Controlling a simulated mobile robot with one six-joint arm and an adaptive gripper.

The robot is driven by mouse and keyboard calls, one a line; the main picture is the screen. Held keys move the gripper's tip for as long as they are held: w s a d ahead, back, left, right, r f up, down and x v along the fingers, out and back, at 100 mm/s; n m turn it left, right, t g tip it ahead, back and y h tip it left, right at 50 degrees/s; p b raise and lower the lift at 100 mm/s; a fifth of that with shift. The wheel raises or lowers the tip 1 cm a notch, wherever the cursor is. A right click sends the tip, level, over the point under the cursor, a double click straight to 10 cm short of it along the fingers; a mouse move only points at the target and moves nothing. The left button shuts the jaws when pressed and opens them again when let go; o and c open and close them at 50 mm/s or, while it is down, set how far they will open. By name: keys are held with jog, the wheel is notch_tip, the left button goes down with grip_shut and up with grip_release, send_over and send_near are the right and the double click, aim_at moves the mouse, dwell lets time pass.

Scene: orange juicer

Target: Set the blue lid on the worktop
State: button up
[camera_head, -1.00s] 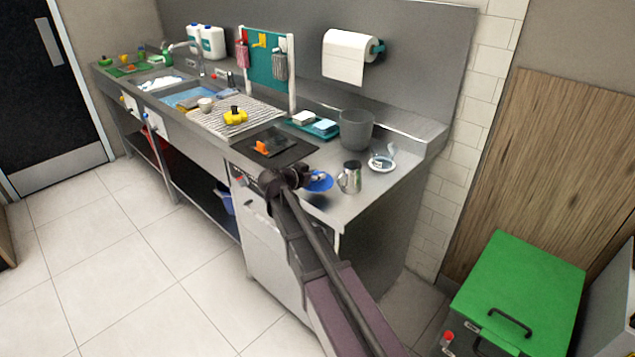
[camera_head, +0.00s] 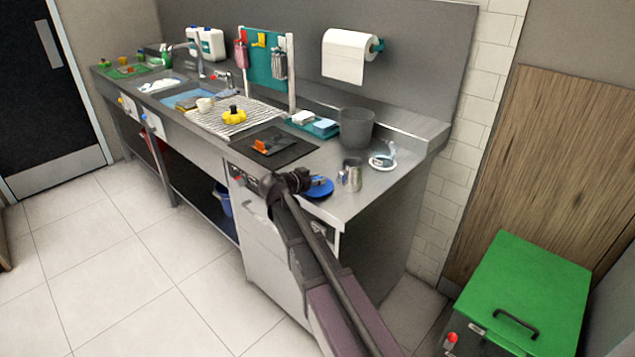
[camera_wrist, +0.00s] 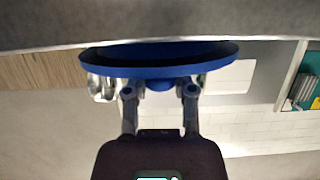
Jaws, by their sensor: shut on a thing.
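The blue lid (camera_head: 321,189) is a round disc at the front edge area of the steel worktop (camera_head: 385,182), left of the metal jug. My gripper (camera_head: 305,181) is at the lid's left side, shut on it. In the wrist view, the two fingers of my gripper (camera_wrist: 160,88) close on the small knob of the lid (camera_wrist: 110,68). The lid is roughly level, and the grey worktop surface (camera_wrist: 60,25) lies right against or very close to it. I cannot tell whether they touch.
The metal jug (camera_head: 352,175) stands close to the lid's right. A black mat (camera_head: 285,155) with an orange item (camera_head: 260,146) lies behind left. A grey bin (camera_head: 356,128) and a white-blue round item (camera_head: 382,161) stand farther back.

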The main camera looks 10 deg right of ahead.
jog(key=shift+f, duration=0.15)
jog(key=o, duration=0.9)
jog(key=shift+r, duration=0.2)
jog(key=shift+a+r, duration=0.1)
jog(key=p+v, duration=0.4)
jog(key=v, duration=0.7)
jog(key=shift+s+a+r, duration=0.1)
jog(key=shift+s+a, duration=0.15)
jog(key=shift+s, duration=0.1)
